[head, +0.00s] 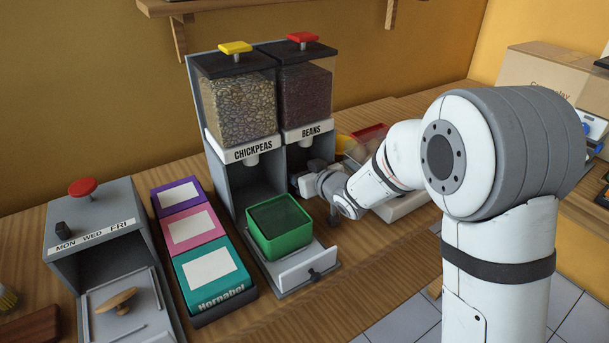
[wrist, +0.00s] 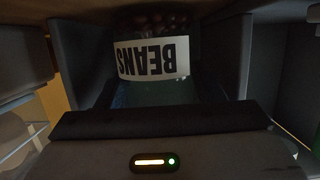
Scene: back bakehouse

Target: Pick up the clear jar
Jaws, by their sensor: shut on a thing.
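The clear jar (wrist: 153,60) shows in the wrist view, with a white label reading BEANS upside down in the picture and dark red beans at the picture's top. My gripper (head: 305,184) is in the bay under the beans dispenser (head: 306,100) in the head view. In the wrist view its dark body lies along the bottom, and it is shut on the jar. The jar cannot be made out in the head view, hidden by the bay wall and my gripper. Whether it is clear of the bay floor cannot be told.
The chickpeas dispenser (head: 238,105) stands left of the beans one. Purple, pink and teal boxes (head: 212,275) and a grey day-marked case (head: 100,240) stand further left.

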